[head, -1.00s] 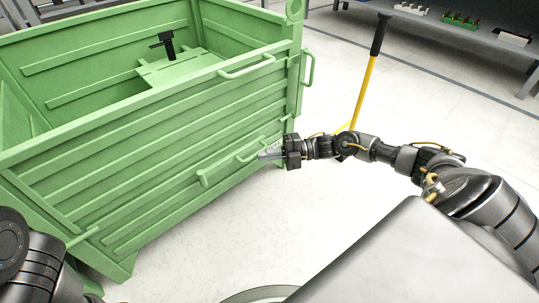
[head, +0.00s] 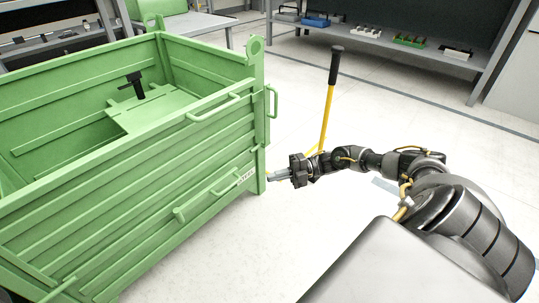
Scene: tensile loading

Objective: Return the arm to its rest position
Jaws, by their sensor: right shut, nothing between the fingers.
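My right arm reaches in from the right in the head view. Its gripper (head: 277,177) is shut and empty, pointing left, just right of the front corner of the green metal crate (head: 130,190). A small gap seems to lie between the fingertips and the crate, though the exact distance is hard to tell. My left gripper is not in view.
A black tool-like object (head: 136,86) stands on a green ledge inside the crate. A yellow pole with a black grip (head: 328,100) stands behind my right arm. Grey shelves with trays (head: 409,41) line the back.

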